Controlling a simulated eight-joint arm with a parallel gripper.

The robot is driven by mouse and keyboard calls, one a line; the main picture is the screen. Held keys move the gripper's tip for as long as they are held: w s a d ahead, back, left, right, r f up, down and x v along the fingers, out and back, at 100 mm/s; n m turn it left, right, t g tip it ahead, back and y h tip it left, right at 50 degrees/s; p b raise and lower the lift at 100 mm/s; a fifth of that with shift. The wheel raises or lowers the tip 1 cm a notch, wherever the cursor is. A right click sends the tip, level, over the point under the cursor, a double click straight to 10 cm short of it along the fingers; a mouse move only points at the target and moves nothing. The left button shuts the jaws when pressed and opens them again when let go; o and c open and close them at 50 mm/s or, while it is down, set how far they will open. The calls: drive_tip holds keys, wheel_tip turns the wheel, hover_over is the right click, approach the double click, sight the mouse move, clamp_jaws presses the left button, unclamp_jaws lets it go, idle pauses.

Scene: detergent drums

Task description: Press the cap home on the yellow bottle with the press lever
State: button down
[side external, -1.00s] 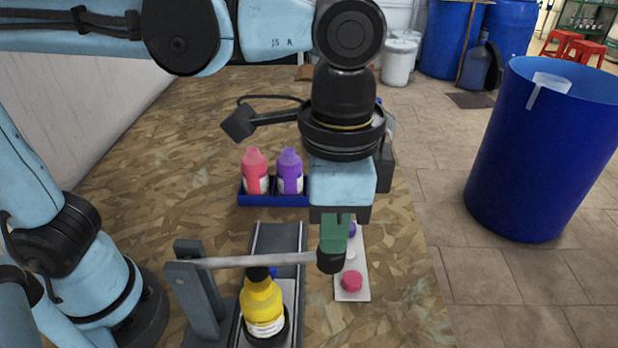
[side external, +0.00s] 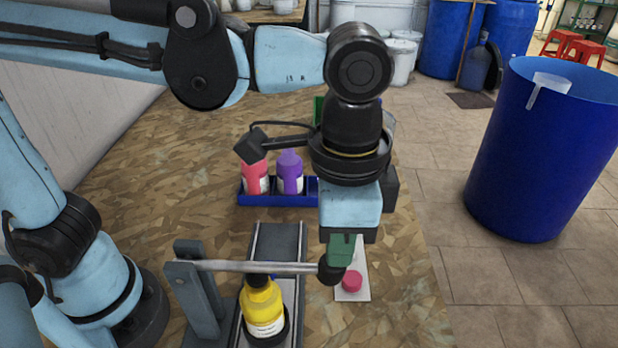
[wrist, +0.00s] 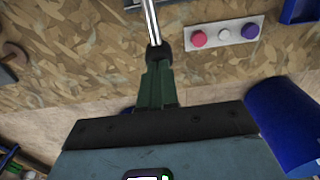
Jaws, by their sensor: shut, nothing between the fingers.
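The yellow bottle (side external: 264,310) stands upright in a dark holder on the rail in the side view. A dark press head (side external: 258,281) sits over its top and hides the cap. The press lever (side external: 240,266) runs about level from its grey post (side external: 192,290) to a black knob (side external: 331,271). My gripper (side external: 342,258) is shut and empty, its green fingertips at the top of the knob. The wrist view shows the shut fingers (wrist: 157,80) at the knob (wrist: 159,56), with the lever rod (wrist: 151,18) beyond. I cannot tell exact contact.
A white strip (wrist: 212,38) holds pink, white and purple caps; it lies right of the press. A blue tray (side external: 277,199) with pink (side external: 255,180) and purple (side external: 290,174) bottles stands behind. A large blue drum (side external: 540,150) stands on the floor at the right.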

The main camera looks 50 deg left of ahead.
idle(0.4)
drive_tip(key=shift+s+a+r, duration=0.2)
drive_tip(key=shift+r, duration=0.65)
drive_tip(key=shift+s+a+r, duration=0.15)
drive_tip(key=shift+r, duration=1.35)
drive_tip(key=shift+r, duration=2)
drive_tip(key=w+a+f+n+t, duration=0.2)
drive_tip(key=a+f+n, duration=0.1)
drive_tip(key=a, duration=0.4)
drive_tip(key=w+a+f+n+t, duration=0.2)
drive_tip(key=a+f, duration=0.3)
drive_tip(key=a, duration=0.3)
drive_tip(key=w+a+f+n+t, duration=0.1)
drive_tip(key=a+f+n+t, duration=0.2)
drive_tip(key=a, duration=0.5)
wheel_tip(320, 180, down, 2)
drive_tip(key=shift+w+a+n, duration=0.15)
drive_tip(key=shift+w+n, duration=0.25)
drive_tip(key=shift+n, duration=0.1)
